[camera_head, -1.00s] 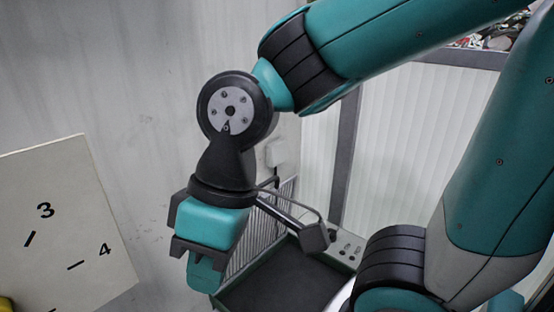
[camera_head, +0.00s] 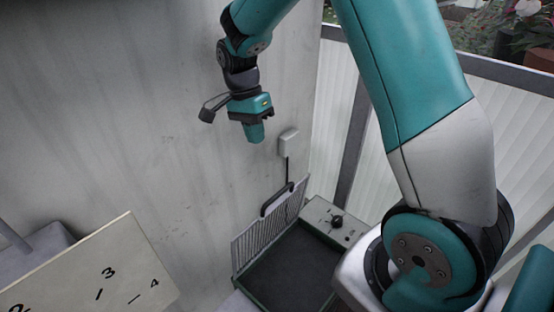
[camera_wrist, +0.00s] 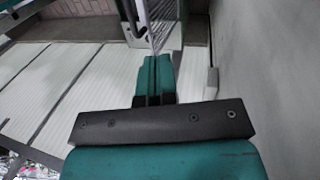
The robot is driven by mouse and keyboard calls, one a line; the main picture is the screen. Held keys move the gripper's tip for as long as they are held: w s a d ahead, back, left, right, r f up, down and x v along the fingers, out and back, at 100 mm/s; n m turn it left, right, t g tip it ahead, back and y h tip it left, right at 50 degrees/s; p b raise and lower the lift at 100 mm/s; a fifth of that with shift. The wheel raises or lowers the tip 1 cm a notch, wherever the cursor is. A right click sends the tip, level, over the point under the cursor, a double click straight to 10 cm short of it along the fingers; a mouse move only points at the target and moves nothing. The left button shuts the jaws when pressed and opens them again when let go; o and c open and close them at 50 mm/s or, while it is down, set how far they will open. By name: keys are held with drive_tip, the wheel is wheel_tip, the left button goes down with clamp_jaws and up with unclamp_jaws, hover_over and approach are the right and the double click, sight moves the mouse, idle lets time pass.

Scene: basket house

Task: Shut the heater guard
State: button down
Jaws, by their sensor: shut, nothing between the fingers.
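The heater (camera_head: 285,268) is a dark flat plate with a green rim, low beside the wall. Its barred guard (camera_head: 270,222) stands open, close to upright, along the wall side, with a black handle (camera_head: 277,198) at its top. In the wrist view the guard's bars (camera_wrist: 164,18) show edge-on beyond the fingertips. My gripper (camera_head: 255,133) is above the guard, near the wall, pointing down with its fingers together and empty. In the wrist view the closed fingers (camera_wrist: 155,72) appear apart from the guard, though the gap is hard to judge.
A control panel (camera_head: 330,220) with a black knob adjoins the heater's right end. A white wall box (camera_head: 288,142) with a cable is above it. A numbered board (camera_head: 95,275) is at lower left. White ribbed panels (camera_head: 335,95) stand behind. The plate is clear.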

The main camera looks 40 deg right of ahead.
drive_tip(key=p, duration=0.5)
hover_over(281, 198)
drive_tip(key=w, duration=0.2)
drive_tip(key=shift+w+f+x, duration=0.3)
drive_tip(key=shift+w+x, duration=0.9)
drive_tip(key=shift+x, duration=4.2)
drive_tip(key=shift+s+a+m, duration=0.25)
drive_tip(key=shift+a+m, duration=0.05)
drive_tip(key=shift+m, duration=0.1)
drive_tip(key=shift+s+f, duration=0.1)
